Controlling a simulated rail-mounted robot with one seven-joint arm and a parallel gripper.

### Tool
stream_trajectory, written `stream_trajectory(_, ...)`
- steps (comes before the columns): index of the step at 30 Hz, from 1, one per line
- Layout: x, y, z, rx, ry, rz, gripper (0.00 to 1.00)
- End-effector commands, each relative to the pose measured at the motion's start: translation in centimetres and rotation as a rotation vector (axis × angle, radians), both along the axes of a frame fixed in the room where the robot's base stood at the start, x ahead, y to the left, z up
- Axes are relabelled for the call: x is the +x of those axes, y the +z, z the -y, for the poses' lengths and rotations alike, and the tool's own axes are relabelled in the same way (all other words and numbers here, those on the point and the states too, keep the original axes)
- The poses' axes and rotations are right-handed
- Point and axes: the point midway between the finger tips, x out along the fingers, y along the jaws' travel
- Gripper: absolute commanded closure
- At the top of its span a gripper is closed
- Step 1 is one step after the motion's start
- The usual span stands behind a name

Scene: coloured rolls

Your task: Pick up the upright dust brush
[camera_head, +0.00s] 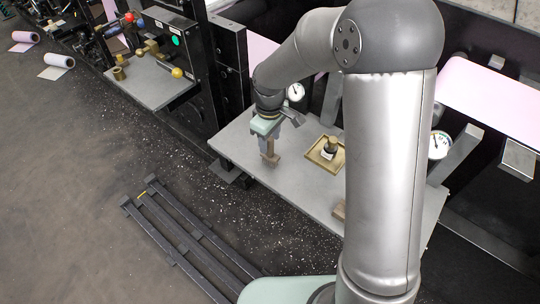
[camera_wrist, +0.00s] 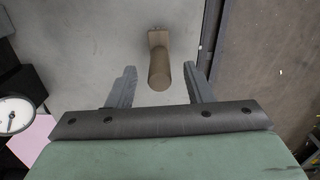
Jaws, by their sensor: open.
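The upright dust brush (camera_head: 269,156) stands on the grey table (camera_head: 232,141), with a brown handle and a wider base. In the wrist view the brush (camera_wrist: 159,70) shows from above, with its round handle end towards me. My gripper (camera_wrist: 160,80) is open, and the handle end lies between its two fingers with a gap on each side. In the head view my gripper (camera_head: 271,136) is right above the brush, pointing down. I cannot tell how far the fingers reach down along the handle.
A tan tray (camera_head: 316,160) holding a dark, white-labelled item (camera_head: 331,147) is right of the brush. A brown block (camera_head: 339,211) is partly hidden by my arm. Gauges stand behind the table. Dark floor rails (camera_head: 185,240) lie in front.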

Motion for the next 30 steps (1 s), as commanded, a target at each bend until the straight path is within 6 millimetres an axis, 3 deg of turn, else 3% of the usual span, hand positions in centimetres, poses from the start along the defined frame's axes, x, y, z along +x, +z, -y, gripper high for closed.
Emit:
stream_trajectory(6, 0.0, -2.4, 0.1, 0.000, -0.001, 0.000, 0.53)
stream_trajectory(13, 0.0, -2.5, 0.1, 0.000, -0.001, 0.000, 0.53)
stream_trajectory(14, 0.0, -2.5, 0.1, 0.000, -0.001, 0.000, 0.59)
stream_trajectory(18, 0.0, -2.5, 0.1, 0.001, -0.001, 0.001, 0.98)
stream_trajectory(30, 0.1, -2.1, 0.1, 0.000, -0.001, 0.003, 1.00)
